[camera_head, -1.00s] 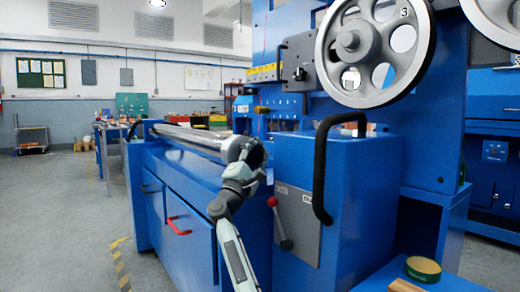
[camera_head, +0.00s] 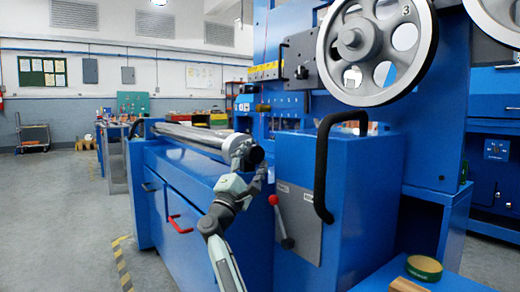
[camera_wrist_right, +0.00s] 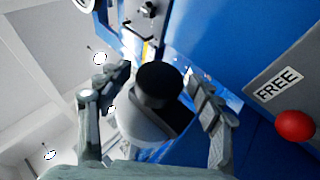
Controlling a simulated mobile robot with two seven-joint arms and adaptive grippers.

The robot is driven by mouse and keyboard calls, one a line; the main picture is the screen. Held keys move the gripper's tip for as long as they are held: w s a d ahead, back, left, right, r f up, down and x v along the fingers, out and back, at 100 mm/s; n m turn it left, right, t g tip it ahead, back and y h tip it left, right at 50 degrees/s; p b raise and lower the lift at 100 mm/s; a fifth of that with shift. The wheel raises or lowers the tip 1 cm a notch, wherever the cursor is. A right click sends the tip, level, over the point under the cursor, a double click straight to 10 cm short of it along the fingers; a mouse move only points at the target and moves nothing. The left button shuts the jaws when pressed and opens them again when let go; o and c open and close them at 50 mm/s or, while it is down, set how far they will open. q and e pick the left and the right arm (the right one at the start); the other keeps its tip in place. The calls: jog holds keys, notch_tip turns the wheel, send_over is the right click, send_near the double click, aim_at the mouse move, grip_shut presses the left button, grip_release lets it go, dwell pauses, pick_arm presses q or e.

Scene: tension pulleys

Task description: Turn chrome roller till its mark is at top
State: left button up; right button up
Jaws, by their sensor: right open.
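The chrome roller (camera_head: 195,134) lies lengthwise along the top of the blue machine bed in the head view. Its near end has a pale rounded collar (camera_head: 233,145) and a dark round end (camera_head: 256,156). My right gripper (camera_head: 250,163) is at this near end. In the right wrist view, the black cylindrical end (camera_wrist_right: 157,84) and the pale collar (camera_wrist_right: 140,126) sit between the spread fingers of my right gripper (camera_wrist_right: 163,88). Gaps show beside the black end, so the gripper is open around it. I cannot make out a mark on the roller. My left gripper is out of view.
A blue cabinet with a black handle (camera_head: 322,165) and a red-knobbed lever (camera_head: 280,222) stands just right of my right arm. Large spoked wheels (camera_head: 375,50) hang above. A red drawer handle (camera_head: 180,224) sticks out at the front.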

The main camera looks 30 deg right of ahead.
jog(key=v, duration=0.7)
jog(key=shift+s+a+f, duration=0.1)
jog(key=shift+a, duration=0.1)
jog(key=r+m+g+y, duration=0.2)
jog(key=r+g, duration=0.1)
jog(key=r+m+g+y+p, duration=0.1)
jog(key=m+y, duration=0.1)
jog(key=shift+w+a+r+g, duration=0.3)
jog(key=shift+a+r+g, duration=0.05)
jog(key=shift+g, duration=0.05)
jog(key=shift+w+y, duration=0.2)
jog(key=shift+y, duration=0.2)
jog(key=b+x, duration=0.1)
jog(key=x, duration=0.6)
jog(key=shift+d, duration=0.2)
